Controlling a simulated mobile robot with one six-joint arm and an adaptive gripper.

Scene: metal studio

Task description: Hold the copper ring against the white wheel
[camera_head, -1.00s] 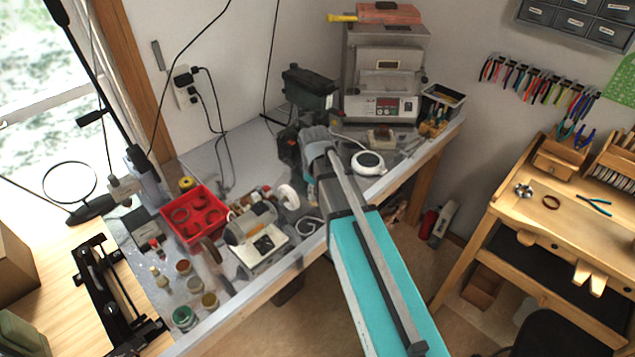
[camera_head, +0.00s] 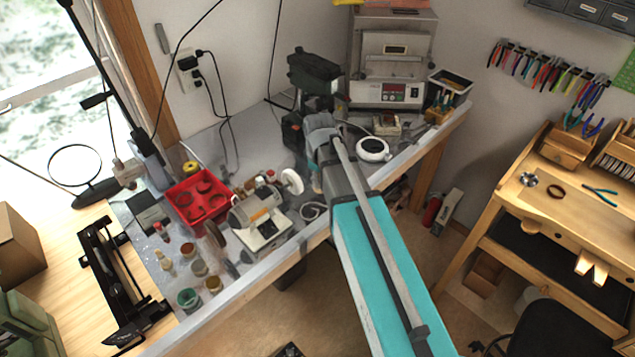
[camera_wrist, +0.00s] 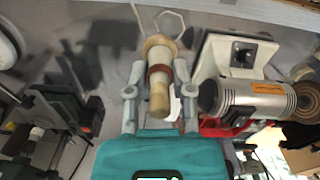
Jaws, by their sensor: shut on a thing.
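My gripper (camera_wrist: 158,92) is shut on a wooden ring clamp (camera_wrist: 158,102) in the wrist view. A red-brown band (camera_wrist: 160,72) goes around the clamp's middle; I cannot tell whether this is the copper ring. The white wheel (camera_head: 291,181) sits on the right end of the polishing motor (camera_head: 254,213) in the head view, just left of my arm. In the wrist view the white wheel (camera_wrist: 175,104) shows only in part, behind the clamp and finger. I cannot tell whether they touch.
A red tray (camera_head: 190,213) and several small jars (camera_head: 189,298) stand left of the motor. A small kiln (camera_head: 391,70) and a round white device (camera_head: 372,149) are beyond my arm. A wooden workbench (camera_head: 540,215) with a small brown ring (camera_head: 556,191) is at the right.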

